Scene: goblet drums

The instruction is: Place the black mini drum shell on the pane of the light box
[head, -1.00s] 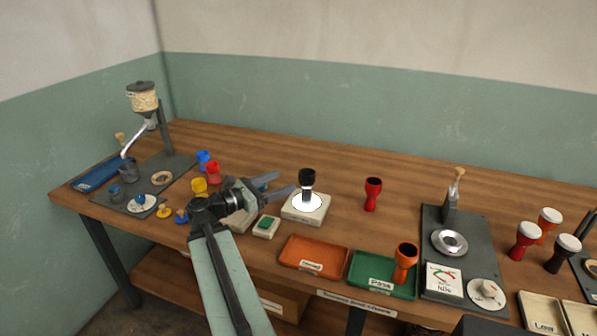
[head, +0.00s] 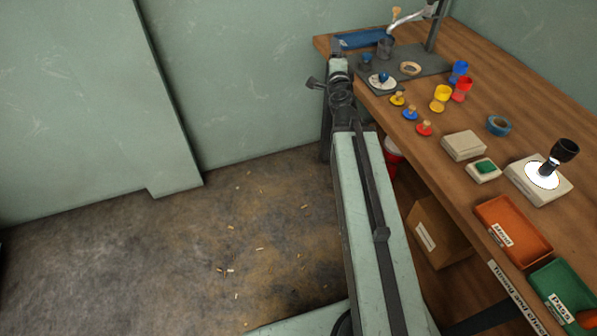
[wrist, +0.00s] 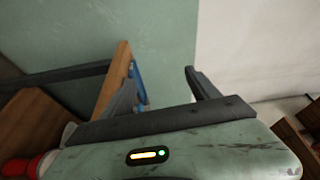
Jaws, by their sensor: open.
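The black mini drum shell (head: 563,152) stands upright on the glowing white pane (head: 536,179) of the light box (head: 554,196), at the right of the head view. Its narrow foot is on the pane and its wide cup is up. My gripper (head: 325,74) is well to the left, beside the left end of the bench. In the wrist view my gripper (wrist: 165,88) shows two jaws spread apart with nothing between them. The shell and light box are not in the wrist view.
The bench's left end holds a dark plate (head: 432,66) with a grinder-like stand. A blue tape roll (head: 499,125), a cream box (head: 463,145), a green-buttoned box (head: 484,170) and an orange tray (head: 512,232) lie left of or before the light box. Open floor lies left.

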